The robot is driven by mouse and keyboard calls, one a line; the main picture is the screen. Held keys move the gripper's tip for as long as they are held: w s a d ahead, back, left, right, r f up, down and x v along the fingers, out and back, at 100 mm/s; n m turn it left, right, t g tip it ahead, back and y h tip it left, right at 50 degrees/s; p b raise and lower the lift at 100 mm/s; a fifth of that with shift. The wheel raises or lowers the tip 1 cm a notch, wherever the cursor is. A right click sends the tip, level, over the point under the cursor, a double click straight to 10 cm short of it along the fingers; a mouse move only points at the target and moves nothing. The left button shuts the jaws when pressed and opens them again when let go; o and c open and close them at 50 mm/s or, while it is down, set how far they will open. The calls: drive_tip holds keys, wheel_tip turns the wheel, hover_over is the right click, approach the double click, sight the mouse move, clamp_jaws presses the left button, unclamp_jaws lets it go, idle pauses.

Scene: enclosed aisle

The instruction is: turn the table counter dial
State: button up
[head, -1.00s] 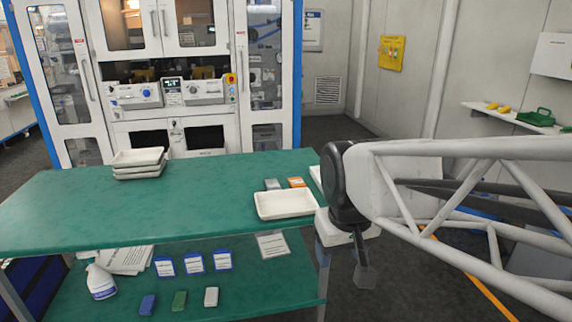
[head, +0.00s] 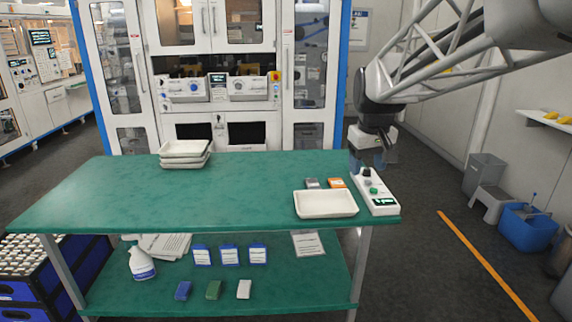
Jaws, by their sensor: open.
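The table counter (head: 378,207) is a long white box at the right end of the green table. It has a small lit display (head: 383,202) near its front end and small green round parts farther back. One of these (head: 373,190) looks like a knob, but I cannot tell for sure which is the dial. My gripper (head: 372,166) points down at the counter's back end and hides part of it. Its fingers are dark and small in the view. They are open, and I see nothing held. I cannot tell whether they touch the counter.
A white tray (head: 326,215) lies just left of the counter, with a grey block (head: 312,183) and an orange block (head: 337,183) behind it. Stacked trays (head: 184,164) stand at the back left. The middle of the green table (head: 240,200) is clear.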

drive_tip(key=w+d+n, duration=0.1)
drive_tip(key=w+d, duration=0.2)
drive_tip(key=w, duration=0.9)
drive_tip(key=n+g, duration=0.2)
drive_tip(key=n, duration=0.1)
hover_over(367, 169)
drive_tip(key=f, duration=1.6)
drive_tip(key=shift+s+a, duration=0.2)
drive_tip(key=shift+a, duration=0.05)
drive_tip(key=shift+w+d+f, duration=0.25)
drive_tip(key=shift+w+f, duration=0.05)
drive_tip(key=shift+f, duration=0.05)
drive_tip(key=shift+f, duration=3.9)
drive_tip(key=shift+c, duration=0.4)
